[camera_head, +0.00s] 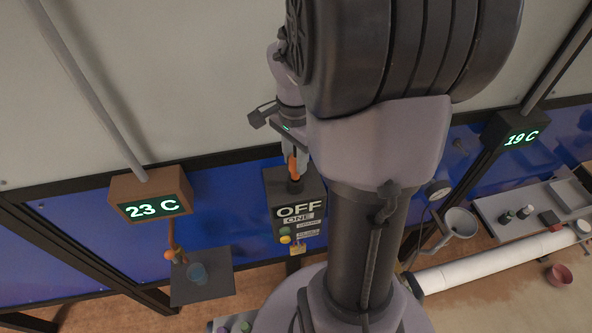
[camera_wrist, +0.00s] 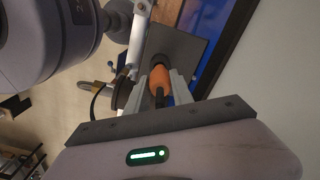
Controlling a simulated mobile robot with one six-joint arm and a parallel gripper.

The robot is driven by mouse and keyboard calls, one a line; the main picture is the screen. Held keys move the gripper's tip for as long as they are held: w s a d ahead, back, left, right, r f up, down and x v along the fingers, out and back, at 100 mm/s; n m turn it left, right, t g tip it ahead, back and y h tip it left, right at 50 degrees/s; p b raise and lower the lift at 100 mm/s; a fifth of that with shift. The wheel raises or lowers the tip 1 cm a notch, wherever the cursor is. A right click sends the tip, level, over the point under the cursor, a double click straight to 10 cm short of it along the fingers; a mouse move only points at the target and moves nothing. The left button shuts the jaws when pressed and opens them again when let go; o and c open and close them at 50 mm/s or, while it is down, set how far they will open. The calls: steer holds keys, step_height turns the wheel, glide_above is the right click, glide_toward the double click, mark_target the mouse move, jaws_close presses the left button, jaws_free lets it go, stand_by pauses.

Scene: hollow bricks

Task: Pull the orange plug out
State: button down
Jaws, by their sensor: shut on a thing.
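The orange plug (camera_head: 292,166) shows at the top of a dark box (camera_head: 298,190) marked OFF in the head view. In the wrist view the orange plug (camera_wrist: 160,79) lies between the fingers, with a black end toward the camera. My gripper (camera_wrist: 162,84) is shut on the plug. In the head view my gripper (camera_head: 292,158) is over the top of the box, partly hidden by my arm. I cannot tell how deep the plug sits in the box.
A dark display reading 19 C (camera_head: 517,134), a funnel (camera_head: 460,222) and a white pipe (camera_head: 490,258) are at right. A padlock (camera_head: 297,249) hangs below the box.

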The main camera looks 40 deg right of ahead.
steer(key=shift+r, duration=0.4)
step_height(320, 180, up, 5)
steer(key=p, duration=0.4)
steer(key=s+a+r, duration=0.2)
steer(key=s+a, duration=0.1)
steer(key=s, duration=0.2)
stand_by(0.5)
